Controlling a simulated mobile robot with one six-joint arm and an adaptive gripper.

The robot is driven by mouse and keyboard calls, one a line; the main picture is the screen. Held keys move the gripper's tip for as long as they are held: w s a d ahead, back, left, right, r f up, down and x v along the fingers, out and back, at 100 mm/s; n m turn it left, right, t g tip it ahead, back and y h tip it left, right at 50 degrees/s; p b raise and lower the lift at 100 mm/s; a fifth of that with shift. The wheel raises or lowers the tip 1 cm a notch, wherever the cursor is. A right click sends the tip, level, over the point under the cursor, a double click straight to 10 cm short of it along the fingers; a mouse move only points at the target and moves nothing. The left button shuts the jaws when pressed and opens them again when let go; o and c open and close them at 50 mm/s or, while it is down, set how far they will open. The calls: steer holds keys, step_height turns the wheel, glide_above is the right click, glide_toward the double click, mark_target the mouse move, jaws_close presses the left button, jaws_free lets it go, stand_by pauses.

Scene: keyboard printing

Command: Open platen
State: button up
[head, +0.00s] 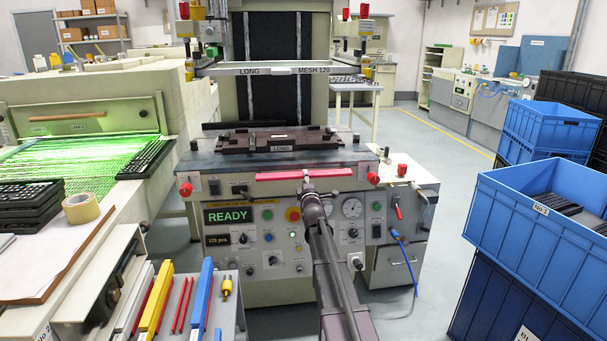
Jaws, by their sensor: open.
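The printing machine (285,215) stands in the middle of the head view, with a green READY display (228,216) on its front panel. A dark brown fixture labelled LONG (240,145) lies on its bed; I cannot tell for certain which part is the platen. A frame marked LONG MESH 120 (325,70) is raised above the fixture. A pink-red bar (275,177) runs along the front edge of the bed. My gripper (307,187) is open just in front of the bar, seen from behind; my arm hides part of the panel. Whether it touches the bar is unclear.
Stacked blue crates (505,262) stand at the right. A green-lit conveyor (85,155) is at the left. A bench with coloured bars, including a yellow one (157,300), is at the lower left. A blue cable (412,265) hangs at the panel's right. Floor lies clear between machine and crates.

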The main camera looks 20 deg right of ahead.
steer(key=shift+x, duration=1.5)
jaws_close()
